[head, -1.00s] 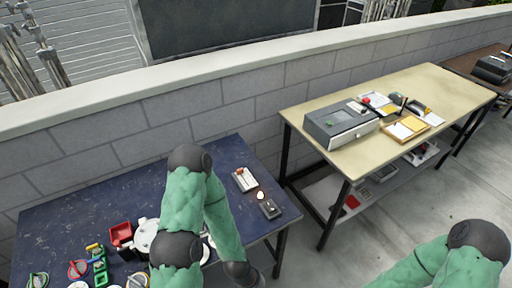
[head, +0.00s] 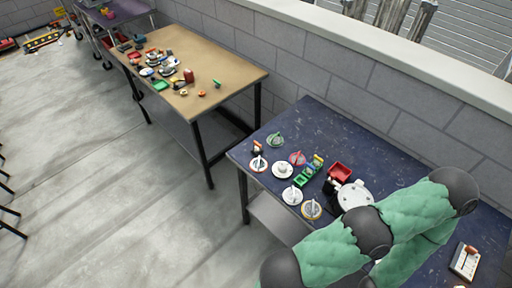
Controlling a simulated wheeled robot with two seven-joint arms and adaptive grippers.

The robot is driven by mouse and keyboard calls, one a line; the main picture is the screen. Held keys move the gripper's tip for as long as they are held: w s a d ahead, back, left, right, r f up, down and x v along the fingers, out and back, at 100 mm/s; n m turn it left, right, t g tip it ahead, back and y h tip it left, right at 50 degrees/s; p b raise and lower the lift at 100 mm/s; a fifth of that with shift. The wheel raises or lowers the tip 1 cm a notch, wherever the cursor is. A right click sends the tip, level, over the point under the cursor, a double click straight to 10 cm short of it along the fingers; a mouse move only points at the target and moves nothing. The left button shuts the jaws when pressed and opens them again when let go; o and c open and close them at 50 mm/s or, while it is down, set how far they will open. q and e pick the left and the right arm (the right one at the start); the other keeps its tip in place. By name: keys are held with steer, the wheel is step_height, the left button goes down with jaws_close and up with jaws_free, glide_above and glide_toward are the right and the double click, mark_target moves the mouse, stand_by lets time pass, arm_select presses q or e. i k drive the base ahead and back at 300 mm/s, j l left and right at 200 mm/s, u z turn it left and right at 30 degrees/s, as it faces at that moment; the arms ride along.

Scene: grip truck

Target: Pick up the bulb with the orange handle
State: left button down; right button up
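No bulb with an orange handle can be made out with certainty. A round pale item with orange on it (head: 312,209) lies near the front edge of the blue table (head: 405,140). A small upright orange and white item (head: 258,148) stands near that table's left edge. A white block with orange-red pieces on it (head: 465,261) lies at the right. Small orange items (head: 202,93) also lie on the tan table. My green arm crosses the lower right and hides part of the blue table. Neither gripper can be seen.
A red container (head: 340,172), a white round lidded pot (head: 355,196), white dishes (head: 283,170) and green pieces (head: 302,180) crowd the blue table's left half. The tan table (head: 225,65) stands apart at the upper left. Grey floor (head: 90,150) is open left of both tables.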

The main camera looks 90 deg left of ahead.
mark_target(257, 146)
steer(key=u, duration=3.1)
